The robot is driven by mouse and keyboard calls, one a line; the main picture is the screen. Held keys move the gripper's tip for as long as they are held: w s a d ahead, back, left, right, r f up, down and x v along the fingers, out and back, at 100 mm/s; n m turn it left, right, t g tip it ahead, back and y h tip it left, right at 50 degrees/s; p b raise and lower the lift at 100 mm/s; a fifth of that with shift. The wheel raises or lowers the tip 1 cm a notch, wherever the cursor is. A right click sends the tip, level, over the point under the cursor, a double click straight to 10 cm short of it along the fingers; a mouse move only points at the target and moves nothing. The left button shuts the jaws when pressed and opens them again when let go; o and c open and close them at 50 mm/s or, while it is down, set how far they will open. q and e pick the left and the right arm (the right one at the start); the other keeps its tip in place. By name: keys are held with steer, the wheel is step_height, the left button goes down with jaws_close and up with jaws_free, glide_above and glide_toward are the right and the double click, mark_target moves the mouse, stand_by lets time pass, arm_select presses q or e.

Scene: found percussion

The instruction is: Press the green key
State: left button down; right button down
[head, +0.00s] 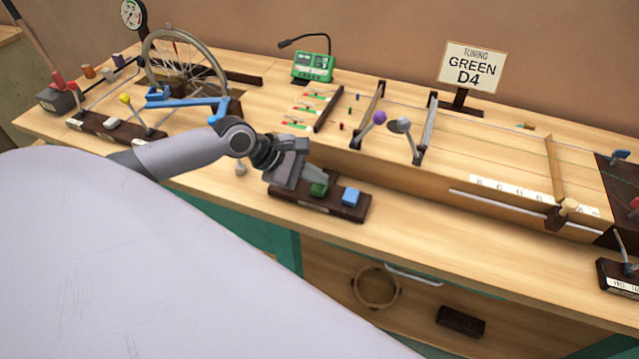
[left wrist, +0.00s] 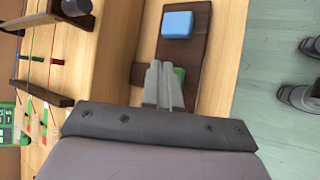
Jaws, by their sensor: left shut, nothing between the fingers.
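The green key (head: 319,188) is a small block on a dark wooden base (head: 336,207) at the bench's front edge. A blue key (head: 350,197) sits to its right on the same base. My left gripper (head: 322,176) is shut and empty, with its fingertips at the green key. In the left wrist view the shut fingers (left wrist: 160,72) partly cover the green key (left wrist: 180,74), and the blue key (left wrist: 177,25) lies beyond them. I cannot tell whether the fingertips touch the green key or hover just above it. My right gripper is not in view.
A sign (head: 471,68) reads "TUNING GREEN D4". A stringed wooden frame with a purple-topped lever (head: 379,117) stands behind and right. A bicycle wheel (head: 186,62) and a blue lever (head: 190,105) are at the left. A green box (head: 312,66) stands at the back.

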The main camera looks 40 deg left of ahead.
mark_target(315, 187)
arm_select(q)
steer(key=shift+f, duration=0.4)
stand_by(0.4)
steer(key=shift+r, duration=0.1)
steer(key=shift+r+p, duration=0.85)
steer(key=shift+p, duration=0.7)
step_height(315, 187, up, 3)
steer(key=p, duration=0.3)
steer(key=shift+r+p, duration=0.15)
steer(key=shift+p, duration=0.15)
steer(key=shift+r+b, duration=0.15)
steer(key=shift+b, duration=0.2)
steer(key=shift+r, duration=0.75)
